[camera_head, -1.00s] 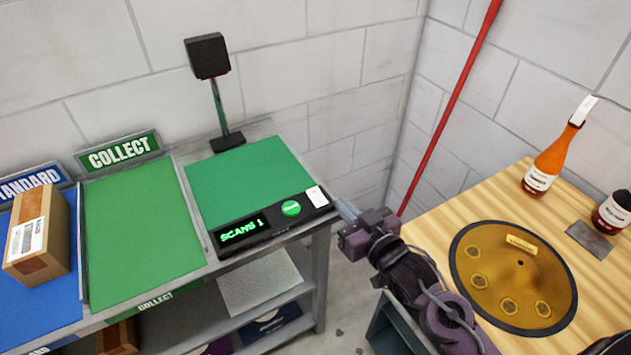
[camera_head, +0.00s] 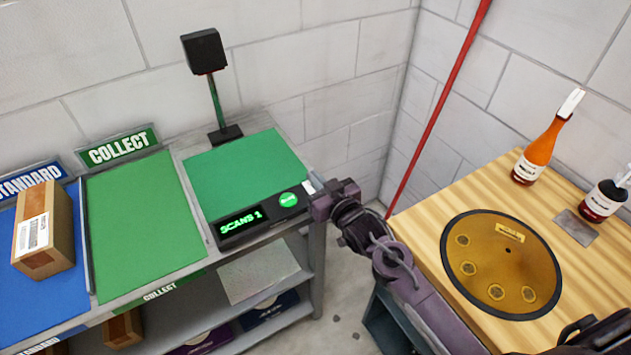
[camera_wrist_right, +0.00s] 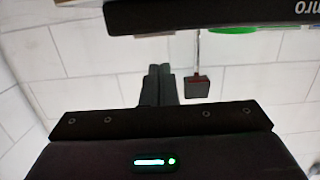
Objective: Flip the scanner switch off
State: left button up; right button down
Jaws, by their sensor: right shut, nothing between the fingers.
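The scanner's green pad (camera_head: 246,170) lies on the left bench, with its black scanner head (camera_head: 204,52) on a post behind. Its front console (camera_head: 263,216) shows lit "SCANS 1" and a lit green button (camera_head: 288,199). The white switch (camera_head: 308,187) is at the console's right end, partly covered by my right gripper (camera_head: 322,205). I cannot tell whether they touch. In the right wrist view my right gripper's fingers (camera_wrist_right: 160,85) are together and empty, below the console's dark edge (camera_wrist_right: 210,14). The scanner head (camera_wrist_right: 197,87) shows there too. My left gripper is not in view.
A green COLLECT mat (camera_head: 140,225) and a blue STANDARD mat (camera_head: 45,300) with a cardboard box (camera_head: 44,230) are at left. A wooden table (camera_head: 440,205) at right holds a gold drum (camera_head: 500,265), an orange bottle (camera_head: 540,150) and a dark jar (camera_head: 603,202).

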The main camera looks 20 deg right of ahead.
jog(key=shift+f, duration=1.15)
